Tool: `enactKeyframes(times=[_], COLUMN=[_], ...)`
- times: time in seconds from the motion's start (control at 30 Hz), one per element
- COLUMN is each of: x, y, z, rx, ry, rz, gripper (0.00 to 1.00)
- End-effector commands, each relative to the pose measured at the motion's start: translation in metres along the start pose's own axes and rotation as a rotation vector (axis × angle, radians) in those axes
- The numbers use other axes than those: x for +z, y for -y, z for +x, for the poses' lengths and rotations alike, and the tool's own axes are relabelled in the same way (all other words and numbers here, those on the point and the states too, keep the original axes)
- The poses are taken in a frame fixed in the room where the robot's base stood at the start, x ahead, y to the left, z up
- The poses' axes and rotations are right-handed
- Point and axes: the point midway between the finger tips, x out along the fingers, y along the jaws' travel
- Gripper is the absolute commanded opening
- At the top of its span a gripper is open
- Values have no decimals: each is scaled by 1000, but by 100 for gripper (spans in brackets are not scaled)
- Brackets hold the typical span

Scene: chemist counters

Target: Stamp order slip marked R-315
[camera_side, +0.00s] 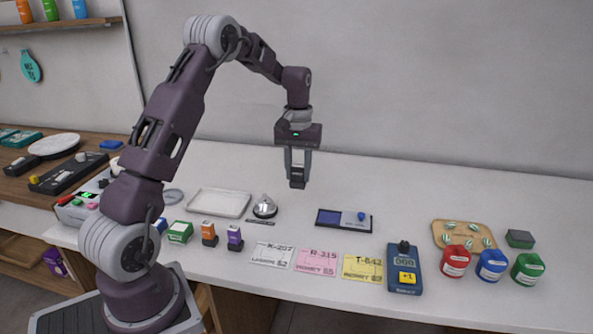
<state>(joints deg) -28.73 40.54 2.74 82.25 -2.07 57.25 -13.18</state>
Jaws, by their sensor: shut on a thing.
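The pink order slip marked R-315 (317,263) lies flat on the white counter, between a white slip marked X-207 (270,254) and a yellow slip (362,268) that seems to read T-642. My gripper (298,172) points down, well above the counter, behind the slips. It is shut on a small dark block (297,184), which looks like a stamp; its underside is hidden. A dark stamp pad (330,217) with a blue inked face lies open on the counter, below and to the right of my gripper.
A white tray (219,203) and a silver bell (264,207) stand left of the pad. Orange (209,230) and purple (234,236) small items stand left of the slips. A blue counter device (404,270), red, blue and green jars and a wooden tray (440,235) are to the right.

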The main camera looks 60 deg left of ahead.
Motion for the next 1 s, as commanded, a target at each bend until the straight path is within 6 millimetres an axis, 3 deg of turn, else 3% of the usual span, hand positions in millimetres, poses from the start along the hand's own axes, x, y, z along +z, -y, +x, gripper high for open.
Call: enactKeyframes(times=[0.2, 0.33, 0.8, 1.0], x=[-2, 0, 1, 1], y=[-62, -90, -94, -94], z=[13, 18, 70, 79], rx=[0, 1, 0, 0], ry=[1, 0, 1, 1], rz=[7, 4, 2, 2], gripper=[7, 7, 7, 7])
